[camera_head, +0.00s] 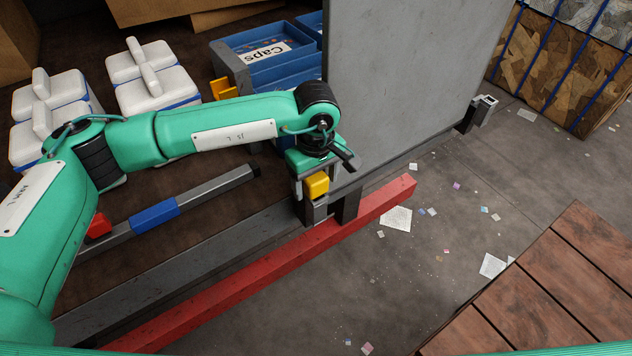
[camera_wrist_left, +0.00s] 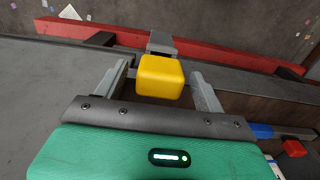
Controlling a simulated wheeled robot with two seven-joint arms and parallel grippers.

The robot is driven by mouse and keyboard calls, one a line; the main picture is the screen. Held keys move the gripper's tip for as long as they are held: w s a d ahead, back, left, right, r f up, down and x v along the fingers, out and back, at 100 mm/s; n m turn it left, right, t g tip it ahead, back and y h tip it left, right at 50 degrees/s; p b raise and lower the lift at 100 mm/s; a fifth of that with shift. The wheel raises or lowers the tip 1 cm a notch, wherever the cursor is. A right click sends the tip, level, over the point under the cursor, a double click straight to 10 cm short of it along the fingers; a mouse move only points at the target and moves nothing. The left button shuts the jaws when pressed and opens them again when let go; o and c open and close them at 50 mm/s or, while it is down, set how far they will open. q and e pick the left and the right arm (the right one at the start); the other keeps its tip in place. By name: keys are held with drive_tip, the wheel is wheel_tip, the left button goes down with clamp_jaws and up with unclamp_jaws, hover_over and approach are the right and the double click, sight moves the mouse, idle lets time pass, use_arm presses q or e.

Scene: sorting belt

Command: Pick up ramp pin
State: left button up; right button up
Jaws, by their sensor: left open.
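The ramp pin has a yellow block head (camera_head: 317,184), and it sits at a grey post beside the end of the grey rail. In the left wrist view the yellow head (camera_wrist_left: 160,77) lies between the two fingers, with a visible gap on each side. My left gripper (camera_head: 314,192) is open and comes down around the pin from above. It also shows in the left wrist view (camera_wrist_left: 158,74). The lower part of the pin is hidden. My right gripper is not in view.
A tall grey panel (camera_head: 410,80) stands right behind the gripper. A red beam (camera_head: 260,275) runs along the front. A grey bar with a blue sleeve (camera_head: 155,215) lies to the left. Blue bins (camera_head: 265,45) and white-topped containers (camera_head: 150,85) stand behind. Paper scraps litter the floor.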

use_arm(q)
drive_tip(key=shift+f, duration=0.55)
drive_tip(key=c, duration=1.3)
drive_tip(key=shift+o, duration=0.2)
drive_tip(key=shift+r, duration=0.15)
